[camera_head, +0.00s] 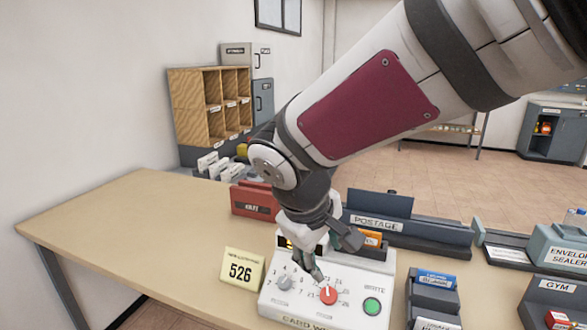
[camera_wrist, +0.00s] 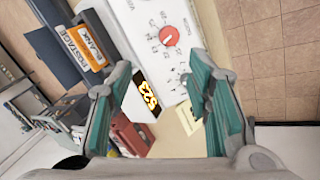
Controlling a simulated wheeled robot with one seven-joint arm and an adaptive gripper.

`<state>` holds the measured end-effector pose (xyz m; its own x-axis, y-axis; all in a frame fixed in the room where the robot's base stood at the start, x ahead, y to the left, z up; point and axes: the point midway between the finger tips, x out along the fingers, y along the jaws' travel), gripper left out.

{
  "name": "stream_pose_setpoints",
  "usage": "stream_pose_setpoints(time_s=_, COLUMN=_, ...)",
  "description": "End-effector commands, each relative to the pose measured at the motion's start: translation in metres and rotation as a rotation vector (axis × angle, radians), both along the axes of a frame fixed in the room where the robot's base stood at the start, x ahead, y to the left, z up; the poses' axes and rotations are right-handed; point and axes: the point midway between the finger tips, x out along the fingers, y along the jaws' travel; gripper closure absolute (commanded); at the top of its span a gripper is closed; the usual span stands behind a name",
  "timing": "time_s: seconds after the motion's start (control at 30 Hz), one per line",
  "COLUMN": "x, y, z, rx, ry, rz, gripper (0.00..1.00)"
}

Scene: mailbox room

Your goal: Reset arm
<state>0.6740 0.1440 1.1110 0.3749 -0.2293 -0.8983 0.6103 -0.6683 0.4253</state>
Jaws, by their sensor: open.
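My arm reaches from the upper right in the head view, and my gripper (camera_head: 312,268) hangs over the white card machine (camera_head: 275,304). My gripper also shows in the wrist view (camera_wrist: 160,110), where its two green fingers stand apart with nothing between them. The machine has a red dial (camera_head: 328,294), a grey dial (camera_head: 284,282) and a green button (camera_head: 372,306). One fingertip appears close to the red dial in the head view; contact cannot be told. In the wrist view the red dial (camera_wrist: 169,36) lies clear beyond the fingers. A lit display (camera_wrist: 149,95) reads 523, partly hidden in the head view.
A yellow card marked 526 (camera_head: 241,268) stands left of the machine. A red holder (camera_head: 254,202) and a grey POSTAGE rack (camera_head: 408,230) stand behind it. Grey trays (camera_head: 433,292) and an envelope sealer (camera_head: 558,246) are at the right. The table's left part (camera_head: 130,215) is clear.

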Motion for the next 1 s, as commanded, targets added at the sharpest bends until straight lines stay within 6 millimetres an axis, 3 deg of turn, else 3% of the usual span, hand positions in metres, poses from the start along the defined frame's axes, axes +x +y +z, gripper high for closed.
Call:
stream_pose_setpoints(time_s=0.03, x=-0.014, y=-0.026, z=0.013, rx=0.037, ry=-0.005, rz=-0.07, gripper=0.55)
stream_pose_setpoints(time_s=0.2, x=-0.064, y=-0.087, z=0.035, rx=0.156, ry=-0.002, rz=-0.265, gripper=0.55)
stream_pose_setpoints(time_s=0.4, x=-0.131, y=-0.131, z=0.046, rx=0.308, ry=-0.021, rz=-0.471, gripper=0.55)
stream_pose_setpoints(time_s=0.5, x=-0.161, y=-0.142, z=0.045, rx=0.38, ry=-0.037, rz=-0.554, gripper=0.55)
stream_pose_setpoints(time_s=0.7, x=-0.195, y=-0.148, z=0.042, rx=0.475, ry=-0.064, rz=-0.653, gripper=0.55)
stream_pose_setpoints(time_s=1.0, x=-0.203, y=-0.148, z=0.04, rx=0.499, ry=-0.069, rz=-0.674, gripper=0.55)
